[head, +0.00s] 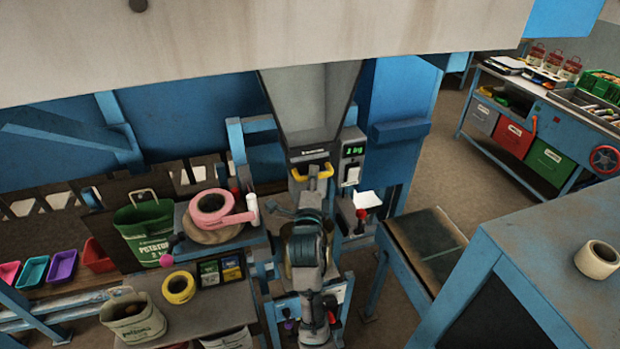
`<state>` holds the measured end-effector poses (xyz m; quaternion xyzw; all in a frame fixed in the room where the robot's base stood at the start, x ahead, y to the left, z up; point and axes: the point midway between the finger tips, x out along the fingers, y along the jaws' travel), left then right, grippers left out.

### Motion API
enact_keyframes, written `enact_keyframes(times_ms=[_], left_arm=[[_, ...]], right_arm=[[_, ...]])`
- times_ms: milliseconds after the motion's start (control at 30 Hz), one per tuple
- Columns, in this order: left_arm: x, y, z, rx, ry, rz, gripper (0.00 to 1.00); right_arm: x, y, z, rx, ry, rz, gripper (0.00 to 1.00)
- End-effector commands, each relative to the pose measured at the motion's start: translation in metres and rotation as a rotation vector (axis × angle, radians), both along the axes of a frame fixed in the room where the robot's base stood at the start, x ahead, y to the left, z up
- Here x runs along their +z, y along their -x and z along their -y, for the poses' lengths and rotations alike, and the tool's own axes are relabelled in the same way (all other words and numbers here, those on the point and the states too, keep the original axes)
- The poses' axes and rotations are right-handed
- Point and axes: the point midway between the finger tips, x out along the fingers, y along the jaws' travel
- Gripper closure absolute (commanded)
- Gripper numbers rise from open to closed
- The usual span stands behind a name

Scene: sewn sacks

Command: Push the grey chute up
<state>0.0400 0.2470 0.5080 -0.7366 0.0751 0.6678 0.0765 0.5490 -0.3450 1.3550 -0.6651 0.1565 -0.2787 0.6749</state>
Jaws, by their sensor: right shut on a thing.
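The grey chute (310,100) hangs in the upper middle, a tapering funnel that narrows downward. A yellow handle (327,171) sits at its lower front. My right gripper (311,188) is just below and at this handle, shut on it; my own wrist hides much of the fingers and the space under the chute's mouth. My left gripper is not in view.
A scale display (353,151) reading about 1 kg is right of the chute. A pink tape roll (213,208) and a green potato sack (146,228) stand left. A yellow tape roll (179,287) lies lower left. A blue bench (560,245) fills the lower right.

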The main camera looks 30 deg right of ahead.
Motion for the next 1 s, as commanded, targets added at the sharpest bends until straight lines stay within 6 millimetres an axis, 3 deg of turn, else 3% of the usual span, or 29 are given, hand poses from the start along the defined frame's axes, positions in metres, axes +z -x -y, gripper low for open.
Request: enact_keyframes(times_ms=[33, 133, 633, 767, 1000], left_arm=[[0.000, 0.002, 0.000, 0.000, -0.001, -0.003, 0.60], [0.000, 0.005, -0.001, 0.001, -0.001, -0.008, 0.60], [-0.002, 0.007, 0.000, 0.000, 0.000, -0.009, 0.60], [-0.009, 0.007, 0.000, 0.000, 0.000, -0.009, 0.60], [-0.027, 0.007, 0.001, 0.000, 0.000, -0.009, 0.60]], right_arm=[[0.007, 0.002, 0.002, -0.005, 0.008, 0.016, 0.83], [0.007, 0.002, 0.002, -0.005, 0.008, 0.015, 0.59], [0.000, 0.000, -0.004, -0.001, 0.007, 0.007, 0.59], [-0.016, 0.000, -0.003, -0.002, 0.010, 0.004, 0.59], [-0.068, 0.006, -0.002, -0.001, 0.011, 0.000, 0.59]])
